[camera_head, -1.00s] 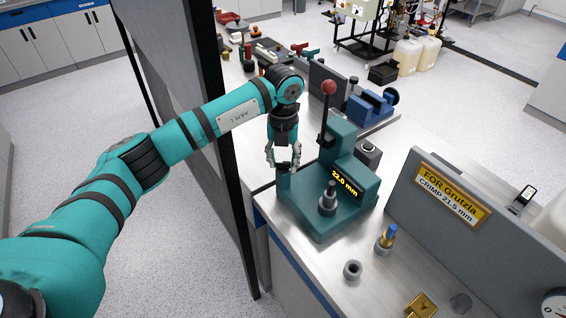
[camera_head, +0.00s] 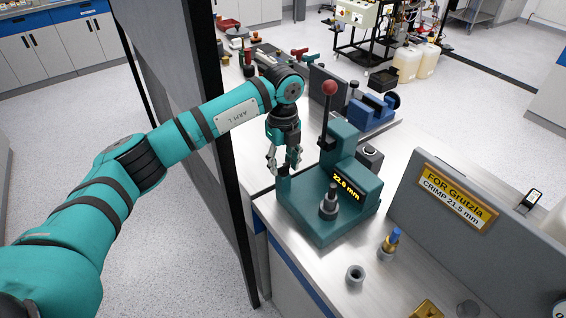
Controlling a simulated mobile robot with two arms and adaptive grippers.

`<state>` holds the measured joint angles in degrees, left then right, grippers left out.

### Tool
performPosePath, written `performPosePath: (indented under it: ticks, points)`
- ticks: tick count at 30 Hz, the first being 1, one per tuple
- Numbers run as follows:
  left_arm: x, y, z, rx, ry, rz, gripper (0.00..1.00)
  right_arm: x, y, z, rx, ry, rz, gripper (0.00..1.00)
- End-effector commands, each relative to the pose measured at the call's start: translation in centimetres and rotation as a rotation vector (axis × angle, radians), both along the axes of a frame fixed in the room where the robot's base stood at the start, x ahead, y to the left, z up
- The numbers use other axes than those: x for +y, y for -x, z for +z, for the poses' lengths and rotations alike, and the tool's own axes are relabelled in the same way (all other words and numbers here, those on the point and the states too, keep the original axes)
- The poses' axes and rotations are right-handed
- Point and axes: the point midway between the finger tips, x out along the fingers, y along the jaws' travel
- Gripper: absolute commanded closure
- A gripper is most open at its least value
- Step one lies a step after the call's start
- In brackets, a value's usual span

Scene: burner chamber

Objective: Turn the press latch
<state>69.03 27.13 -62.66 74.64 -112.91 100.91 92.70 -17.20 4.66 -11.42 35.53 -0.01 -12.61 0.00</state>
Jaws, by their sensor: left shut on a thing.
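The green press (camera_head: 318,212) stands on the metal bench, with a red-knobbed lever (camera_head: 330,88) upright and a yellow display reading 22.0 mm (camera_head: 347,187). My left gripper (camera_head: 284,168) points down at the press's left back corner. Its fingers are closed around a small dark part there, which looks like the press latch (camera_head: 283,172); the fingers hide most of it. My right gripper is not in view.
A grey panel with a sign (camera_head: 457,198) reading "FOR Grutzia CRIMP 21.5 mm" stands at right. A dark partition (camera_head: 190,130) stands beside my left arm.

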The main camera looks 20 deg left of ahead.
Motion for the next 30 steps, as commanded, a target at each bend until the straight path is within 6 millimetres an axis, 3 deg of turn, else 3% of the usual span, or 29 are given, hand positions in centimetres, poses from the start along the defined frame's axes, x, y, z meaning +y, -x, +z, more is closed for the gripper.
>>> performPosePath:
  ticks: [15,16,20,21,30]
  points:
    - [0.03,-0.02,0.03,-0.001,-0.001,0.020,0.94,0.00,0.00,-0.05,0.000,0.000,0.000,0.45]
    - [0.03,-0.02,0.03,-0.001,-0.001,0.020,0.59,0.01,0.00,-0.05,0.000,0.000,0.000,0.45]
    - [0.03,-0.02,0.03,0.000,0.000,0.020,0.42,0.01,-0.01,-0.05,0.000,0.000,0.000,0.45]
    - [0.02,-0.02,0.03,0.000,0.000,0.019,0.38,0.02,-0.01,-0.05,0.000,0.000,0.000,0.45]
    - [0.00,-0.03,0.27,-0.001,0.001,0.018,0.38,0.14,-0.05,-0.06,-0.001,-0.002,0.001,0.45]
